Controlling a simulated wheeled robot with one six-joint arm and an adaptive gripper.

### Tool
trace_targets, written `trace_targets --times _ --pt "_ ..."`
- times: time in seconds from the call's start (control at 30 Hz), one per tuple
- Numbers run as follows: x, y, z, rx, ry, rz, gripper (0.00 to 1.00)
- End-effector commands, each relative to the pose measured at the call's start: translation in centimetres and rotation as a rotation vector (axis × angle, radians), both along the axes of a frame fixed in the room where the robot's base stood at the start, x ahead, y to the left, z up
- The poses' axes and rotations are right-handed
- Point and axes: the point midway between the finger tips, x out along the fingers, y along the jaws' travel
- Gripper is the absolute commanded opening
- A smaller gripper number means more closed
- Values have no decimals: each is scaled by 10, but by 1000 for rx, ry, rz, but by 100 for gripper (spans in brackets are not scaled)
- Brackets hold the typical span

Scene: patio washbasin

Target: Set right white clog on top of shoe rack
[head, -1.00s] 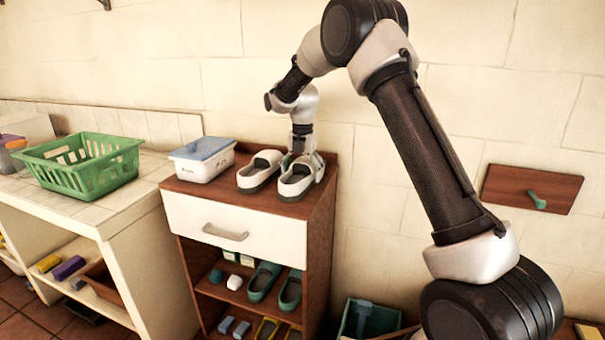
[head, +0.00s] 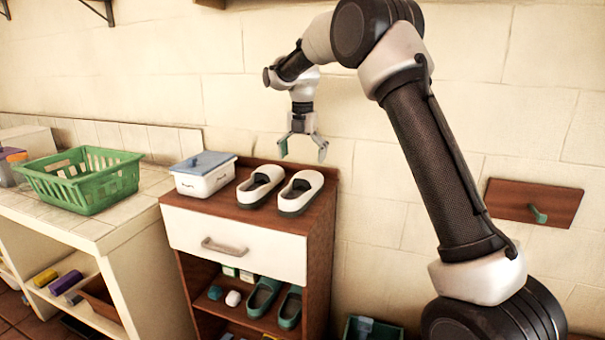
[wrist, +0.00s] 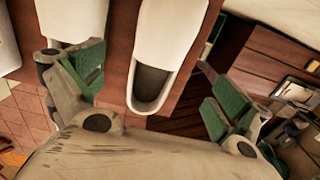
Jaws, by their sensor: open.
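Two white clogs with dark soles stand side by side on the brown top of the shoe rack (head: 325,205). The right white clog (head: 301,190) is near the top's right edge, and the left white clog (head: 260,187) is beside it with a small gap. My gripper (head: 303,155) is open and empty above and behind the clogs, apart from them. In the wrist view its green-padded fingers (wrist: 158,95) are spread wide, with the right clog (wrist: 165,50) below between them. The left clog (wrist: 72,15) shows at the upper left, partly cut off.
A white box with a blue lid (head: 203,175) stands left of the clogs on the rack top. Green clogs (head: 275,302) sit on the shelf below the drawer (head: 235,244). A green basket (head: 85,180) is on the tiled counter at left. A wall board with a green peg (head: 535,203) is at right.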

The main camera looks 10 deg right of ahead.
Motion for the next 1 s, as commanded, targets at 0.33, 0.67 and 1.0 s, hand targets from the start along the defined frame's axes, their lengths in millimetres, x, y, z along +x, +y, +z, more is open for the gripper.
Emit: trace_targets --times 0.33,0.67,1.0 --pt "-5 -3 20 2 -5 -28 100" --pt "-128 -70 106 68 -107 -794 100" --pt "-322 -131 114 274 -176 -1847 100"
